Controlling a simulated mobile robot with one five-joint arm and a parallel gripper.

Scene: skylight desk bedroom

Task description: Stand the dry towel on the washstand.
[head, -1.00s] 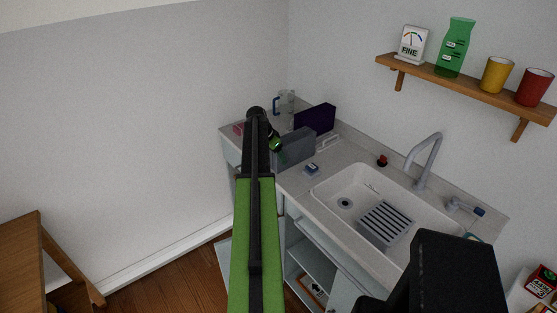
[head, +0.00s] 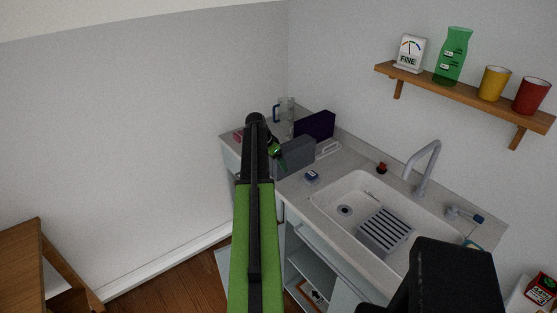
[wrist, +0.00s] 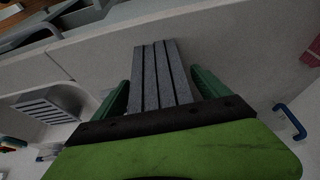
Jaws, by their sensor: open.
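A grey folded towel-like block (head: 295,157) stands upright on the washstand counter (head: 290,187), left of the sink. In the wrist view its layered edge (wrist: 160,75) lies between the two green fingers of my gripper (wrist: 162,92). The fingers are open, one on each side and close to it; I cannot tell whether they touch. In the head view my gripper (head: 274,152) is mostly hidden by my arm. A dark purple upright slab (head: 316,125) stands behind the grey block. I cannot tell from its look which is dry.
The white sink (head: 335,190) holds a slatted rack (head: 385,232), with a tap (head: 433,160) behind. A clear jug (head: 287,105) stands in the back corner. A small blue-topped item (head: 311,176) lies before the grey block. A wall shelf (head: 450,87) is above right.

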